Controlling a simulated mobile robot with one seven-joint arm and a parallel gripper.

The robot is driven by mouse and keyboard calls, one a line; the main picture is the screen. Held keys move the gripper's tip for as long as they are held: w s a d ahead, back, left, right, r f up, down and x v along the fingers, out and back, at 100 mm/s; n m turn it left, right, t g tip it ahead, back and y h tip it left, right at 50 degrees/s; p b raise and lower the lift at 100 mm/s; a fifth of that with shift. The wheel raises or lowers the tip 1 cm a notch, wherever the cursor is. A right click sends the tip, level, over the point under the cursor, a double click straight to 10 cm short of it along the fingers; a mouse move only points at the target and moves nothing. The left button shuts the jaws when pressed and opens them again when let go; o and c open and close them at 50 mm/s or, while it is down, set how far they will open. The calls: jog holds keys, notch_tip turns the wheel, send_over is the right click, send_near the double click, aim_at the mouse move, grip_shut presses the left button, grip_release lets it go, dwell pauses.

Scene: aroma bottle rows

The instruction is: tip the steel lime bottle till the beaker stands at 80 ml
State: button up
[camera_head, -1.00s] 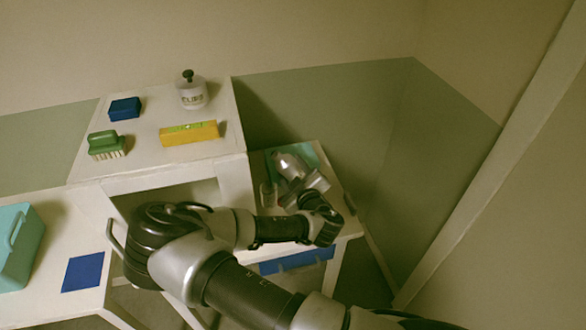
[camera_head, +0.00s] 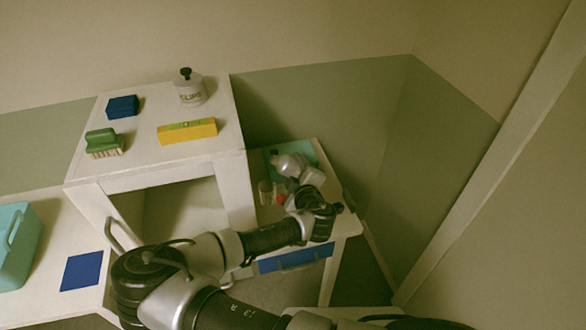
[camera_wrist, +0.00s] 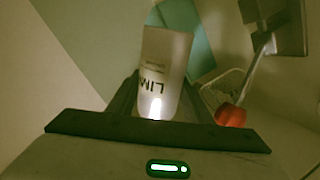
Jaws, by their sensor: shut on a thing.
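The steel lime bottle (camera_wrist: 166,65) is pale and smooth, with dark "LIM" lettering, and fills the middle of the wrist view. My gripper (camera_wrist: 163,104) is shut on it, one dark finger on each side. In the head view the bottle (camera_head: 288,164) looks tilted beside my gripper (camera_head: 303,184), above the low table at the right. A small pale vessel (camera_head: 265,192), possibly the beaker, stands on that table to the left of my gripper. I cannot read its level or see any stream.
A small red thing (camera_head: 280,197) lies near the vessel; a red round thing shows in the wrist view (camera_wrist: 230,115). A white cabinet (camera_head: 150,180) with a labelled bottle, yellow level, green brush and blue block stands left.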

jog(key=shift+d+r+n+p, duration=0.1)
jog(key=shift+r+n+p, duration=0.25)
jog(key=shift+n+p, duration=0.05)
jog(key=shift+f+n+h, duration=0.25)
jog(key=shift+n+h, duration=0.05)
jog(key=shift+h, duration=0.1)
jog(key=shift+d+f, duration=0.15)
dwell(0.3)
jog(key=shift+f+n, duration=0.15)
jog(key=shift+n, duration=0.15)
dwell(1.5)
jog(key=shift+a+r+n+h, duration=0.3)
jog(key=shift+r+n+h, duration=0.25)
jog(key=shift+n+h, duration=0.05)
dwell(2.6)
dwell(1.1)
